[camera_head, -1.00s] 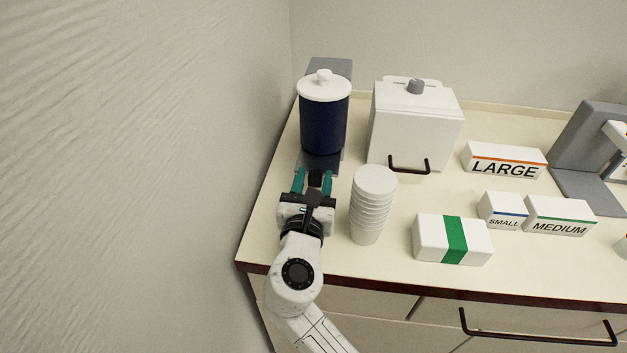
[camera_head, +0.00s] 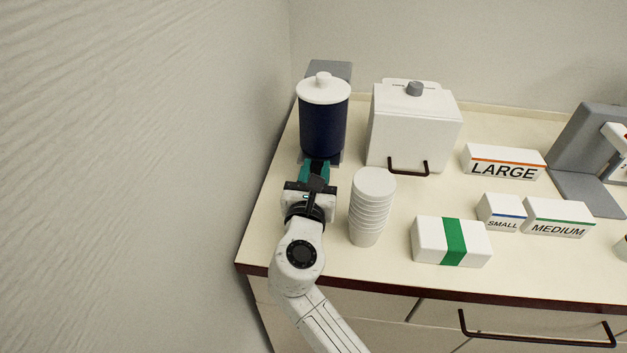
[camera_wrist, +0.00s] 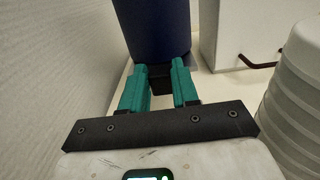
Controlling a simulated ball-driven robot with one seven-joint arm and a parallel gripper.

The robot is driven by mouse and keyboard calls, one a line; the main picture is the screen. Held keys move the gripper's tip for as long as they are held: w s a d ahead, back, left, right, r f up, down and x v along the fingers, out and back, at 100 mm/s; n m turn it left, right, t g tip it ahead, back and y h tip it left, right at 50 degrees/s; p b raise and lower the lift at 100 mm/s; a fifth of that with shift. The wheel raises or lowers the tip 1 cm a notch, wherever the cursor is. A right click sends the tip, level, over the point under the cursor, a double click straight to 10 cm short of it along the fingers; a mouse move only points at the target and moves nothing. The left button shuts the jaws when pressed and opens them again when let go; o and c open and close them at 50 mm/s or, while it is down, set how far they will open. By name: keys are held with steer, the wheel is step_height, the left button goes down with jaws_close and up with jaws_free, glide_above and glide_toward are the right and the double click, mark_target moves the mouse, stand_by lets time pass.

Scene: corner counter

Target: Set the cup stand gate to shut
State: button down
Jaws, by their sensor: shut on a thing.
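A dark blue canister (camera_head: 323,128) with a white lid stands on a grey stand (camera_head: 337,70) at the left back of the counter. My gripper (camera_head: 316,167), with teal fingers, is at the canister's front foot. In the wrist view the fingers (camera_wrist: 160,74) are closed on a small black block (camera_wrist: 160,84) just in front of the blue canister (camera_wrist: 155,28). The block looks like the stand's gate or its handle, but I cannot tell which.
A stack of white cups (camera_head: 370,205) stands close to the right of my gripper. A white bin (camera_head: 412,130) with a black handle is behind it. Labelled boxes (camera_head: 503,166) and a green-banded pack (camera_head: 428,240) lie further right. The wall is close on the left.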

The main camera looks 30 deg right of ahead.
steer(key=shift+w+d, duration=0.35)
steer(key=shift+w, duration=0.2)
steer(key=c, duration=1)
jaws_free()
steer(key=shift+w, duration=0.1)
steer(key=shift+o, duration=0.8)
steer(key=shift+d, duration=0.15)
steer(key=v, duration=1.1)
steer(key=shift+b, duration=0.3)
